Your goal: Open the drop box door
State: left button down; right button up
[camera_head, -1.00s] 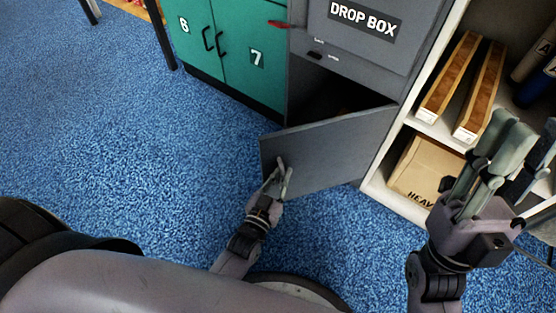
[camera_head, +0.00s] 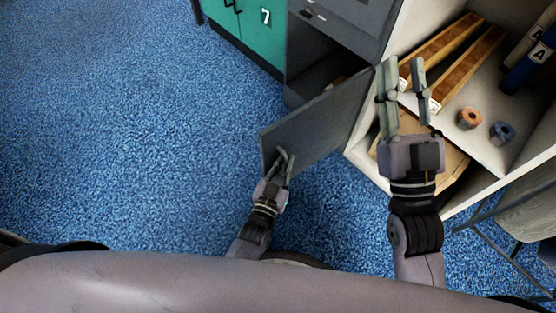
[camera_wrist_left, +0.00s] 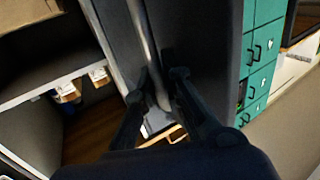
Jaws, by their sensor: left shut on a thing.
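The grey drop box door (camera_head: 318,126) stands swung well open from the drop box (camera_head: 345,30) in the head view. The dark inside of the box shows behind it. My left gripper (camera_head: 280,160) is shut on the door near its free edge. In the left wrist view, the two dark fingers of my left gripper (camera_wrist_left: 162,92) reach to either side of the door's narrow edge (camera_wrist_left: 145,45). My right gripper (camera_head: 402,80) is in front of the shelf, with its fingers pointing up and apart, and nothing shows between them.
Right of the box is a pale shelf unit (camera_head: 520,150) with brown-topped long cartons (camera_head: 470,58), a brown and a blue roll (camera_head: 502,132), and a cardboard box (camera_head: 450,165) below. Green lockers (camera_head: 258,28) stand left. Blue carpet (camera_head: 140,130) is clear to the left.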

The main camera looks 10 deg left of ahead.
pick_arm(q)
jog(key=shift+d, duration=0.1)
dwell(0.3)
jog(key=c, duration=1.7)
grip_release()
jog(key=shift+s, duration=0.2)
jog(key=v, duration=1.1)
jog(key=shift+s, duration=0.4)
